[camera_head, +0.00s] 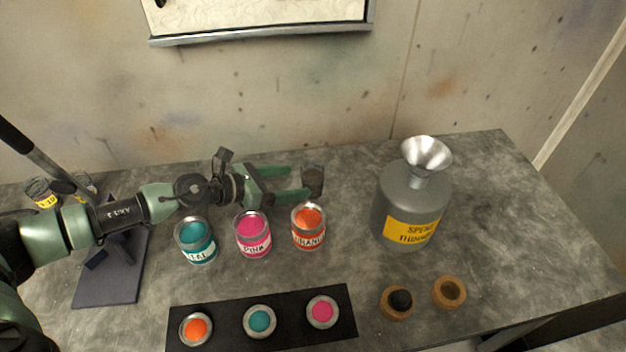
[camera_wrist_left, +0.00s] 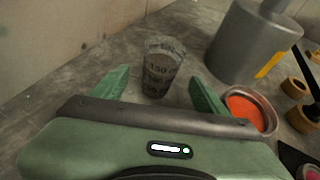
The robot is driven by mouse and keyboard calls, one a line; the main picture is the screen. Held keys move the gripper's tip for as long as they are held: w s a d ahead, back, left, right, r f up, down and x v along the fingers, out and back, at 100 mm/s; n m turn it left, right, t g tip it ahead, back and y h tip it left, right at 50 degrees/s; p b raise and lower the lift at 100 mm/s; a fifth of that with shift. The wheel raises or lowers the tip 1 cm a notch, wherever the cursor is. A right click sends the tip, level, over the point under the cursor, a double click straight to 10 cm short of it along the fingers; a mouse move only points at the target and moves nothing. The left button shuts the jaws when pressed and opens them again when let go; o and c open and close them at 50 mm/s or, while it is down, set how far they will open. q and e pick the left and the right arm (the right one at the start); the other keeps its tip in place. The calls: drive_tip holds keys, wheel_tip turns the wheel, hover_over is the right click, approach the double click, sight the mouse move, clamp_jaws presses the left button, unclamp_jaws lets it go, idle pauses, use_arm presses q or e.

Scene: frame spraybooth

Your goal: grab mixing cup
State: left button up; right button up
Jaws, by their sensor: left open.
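The mixing cup (camera_head: 313,181) is a small, clear, greyish cup with printed marks. It stands upright on the table behind the orange paint can. In the left wrist view the cup (camera_wrist_left: 161,68) is ahead of the fingertips, roughly between their lines. My left gripper (camera_head: 299,183) is open, its two green fingers pointing right at the cup. In the left wrist view the left gripper (camera_wrist_left: 158,88) shows a finger on each side, with nothing held. I cannot tell whether a finger touches the cup. My right gripper is not in view.
Teal (camera_head: 197,242), pink (camera_head: 253,236) and orange (camera_head: 308,229) paint cans stand in front of my left gripper. A grey thinner can with a funnel (camera_head: 411,205) stands to the right. A black strip (camera_head: 228,314) holds three small pots. Free table lies right of the thinner can.

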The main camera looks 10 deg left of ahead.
sight(303, 180)
use_arm(q)
drive_tip(key=x, duration=0.4)
drive_tip(key=shift+w+d, duration=0.15)
drive_tip(key=shift+d, duration=0.05)
drive_tip(key=x, duration=0.5)
drive_tip(key=shift+f, duration=0.1)
drive_tip(key=shift+c, duration=0.2)
drive_tip(key=shift+a, duration=0.1)
drive_tip(key=c, duration=1.5)
